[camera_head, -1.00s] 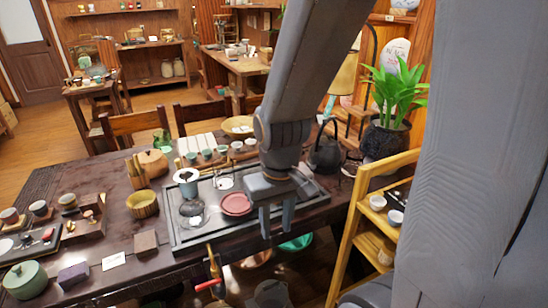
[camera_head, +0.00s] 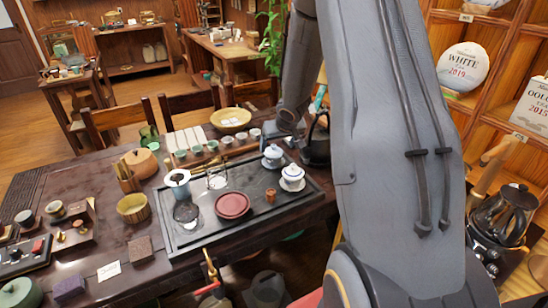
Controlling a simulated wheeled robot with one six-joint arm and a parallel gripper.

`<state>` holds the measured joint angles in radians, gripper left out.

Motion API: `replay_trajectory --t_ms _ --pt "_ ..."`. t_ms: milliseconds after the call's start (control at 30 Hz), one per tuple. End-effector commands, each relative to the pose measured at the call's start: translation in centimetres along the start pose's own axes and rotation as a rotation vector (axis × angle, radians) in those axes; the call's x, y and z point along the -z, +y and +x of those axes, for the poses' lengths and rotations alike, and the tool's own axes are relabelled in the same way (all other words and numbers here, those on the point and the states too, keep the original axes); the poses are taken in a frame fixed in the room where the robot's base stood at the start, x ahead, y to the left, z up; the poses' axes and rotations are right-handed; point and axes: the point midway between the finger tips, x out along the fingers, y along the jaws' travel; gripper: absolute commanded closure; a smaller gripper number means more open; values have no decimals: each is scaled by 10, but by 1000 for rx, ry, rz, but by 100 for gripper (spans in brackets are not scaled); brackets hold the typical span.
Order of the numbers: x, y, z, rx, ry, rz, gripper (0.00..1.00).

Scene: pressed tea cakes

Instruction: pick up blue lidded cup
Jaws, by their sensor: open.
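The blue lidded cup (camera_head: 272,157) is pale blue and stands upright at the far right part of the dark tea tray (camera_head: 216,247). A white lidded cup (camera_head: 292,178) on a saucer stands just in front of it and to its right. My gripper (camera_head: 281,139) is open, above and slightly behind the blue cup in the picture. No clear contact shows, and the exact gap cannot be told. My arm covers much of the right side, and the gripper's fingers are small in this view.
A dark red round dish (camera_head: 232,205), a small brown cup (camera_head: 271,195) and a glass pitcher (camera_head: 186,212) share the tray. A row of small cups (camera_head: 212,145) lies behind it. A black kettle (camera_head: 317,148) stands right of my gripper.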

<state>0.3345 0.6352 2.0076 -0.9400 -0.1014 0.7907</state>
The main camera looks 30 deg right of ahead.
Motion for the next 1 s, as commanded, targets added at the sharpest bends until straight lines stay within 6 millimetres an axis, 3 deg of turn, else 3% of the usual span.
replay_trajectory --t_ms 467,733,1000 --pt "2 -1 43 11 7 1 22" --pt "2 -4 80 10 6 1 22" --pt "3 -4 83 10 7 1 22"
